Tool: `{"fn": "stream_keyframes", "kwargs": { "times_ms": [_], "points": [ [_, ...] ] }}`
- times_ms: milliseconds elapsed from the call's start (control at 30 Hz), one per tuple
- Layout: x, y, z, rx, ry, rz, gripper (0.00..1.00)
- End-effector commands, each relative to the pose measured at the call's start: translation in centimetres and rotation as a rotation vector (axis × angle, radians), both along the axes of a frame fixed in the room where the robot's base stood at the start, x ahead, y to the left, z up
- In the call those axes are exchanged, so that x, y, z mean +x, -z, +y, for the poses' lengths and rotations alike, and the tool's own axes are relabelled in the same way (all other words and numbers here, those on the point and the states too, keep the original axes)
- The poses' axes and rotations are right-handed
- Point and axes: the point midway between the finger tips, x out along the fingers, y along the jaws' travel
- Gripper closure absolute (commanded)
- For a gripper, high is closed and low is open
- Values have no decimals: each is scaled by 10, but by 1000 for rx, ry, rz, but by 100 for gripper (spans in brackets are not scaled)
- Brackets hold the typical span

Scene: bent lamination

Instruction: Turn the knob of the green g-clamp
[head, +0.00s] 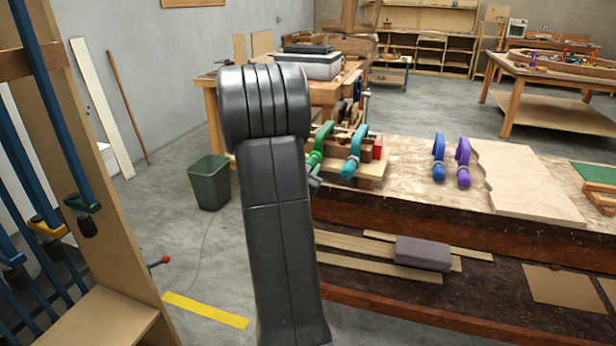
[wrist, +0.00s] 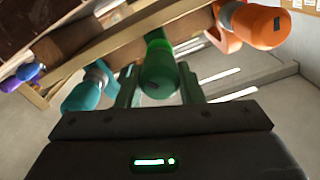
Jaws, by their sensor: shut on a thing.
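The green g-clamp (head: 322,136) is on the wooden workpiece at the left end of the workbench, partly hidden by my arm in the head view. In the wrist view its round green knob (wrist: 159,68) sits between the two fingers of my gripper (wrist: 159,84). My gripper is shut on the knob, with one finger on each side. In the head view my arm hides most of the gripper.
A teal clamp (head: 354,152) stands close to the right of the green one. An orange clamp (wrist: 255,26) shows in the wrist view. Blue (head: 439,158) and purple (head: 463,162) clamps stand farther right on the workbench (head: 410,178). A green bin (head: 209,182) stands on the floor.

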Motion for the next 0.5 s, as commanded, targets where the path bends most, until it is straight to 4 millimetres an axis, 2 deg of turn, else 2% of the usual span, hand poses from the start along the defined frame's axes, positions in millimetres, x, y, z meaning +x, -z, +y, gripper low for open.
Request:
{"fn": "stream_keyframes", "kwargs": {
  "times_ms": [33,500],
  "points": [
    [0,5,0,32,0,-12,89],
    [-1,2,-1,238,0,-79,89]
  ]
}}
